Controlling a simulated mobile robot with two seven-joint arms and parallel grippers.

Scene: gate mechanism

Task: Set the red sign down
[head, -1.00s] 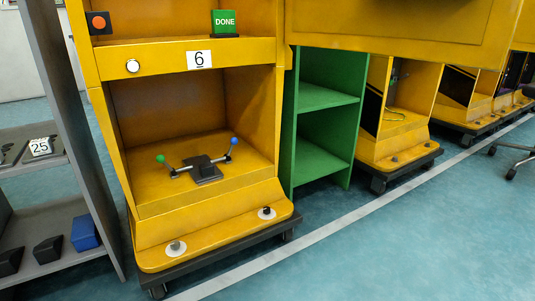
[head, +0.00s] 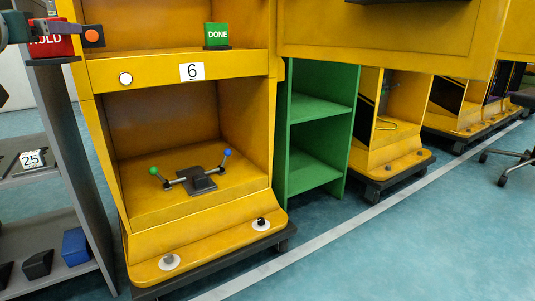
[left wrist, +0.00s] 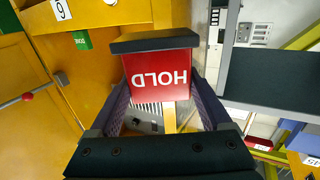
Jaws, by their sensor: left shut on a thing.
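The red sign (head: 50,43) with white HOLD lettering is at the top left of the head view, beside the yellow cabinet's left edge. It has a dark base at its bottom. My left gripper (head: 22,28) is shut on it. In the left wrist view the red sign (left wrist: 160,75) appears upside down between the two fingers, with its dark base (left wrist: 154,42) at the picture's top. I cannot tell whether that base touches anything. My right gripper is not in view.
A green DONE sign (head: 217,35) stands on the ledge of yellow cabinet 6 (head: 180,70). An orange button (head: 92,36) is at its left edge. A grey shelf (head: 75,170) stands at left. Below, the cabinet holds a lever device (head: 199,181) with green and blue knobs.

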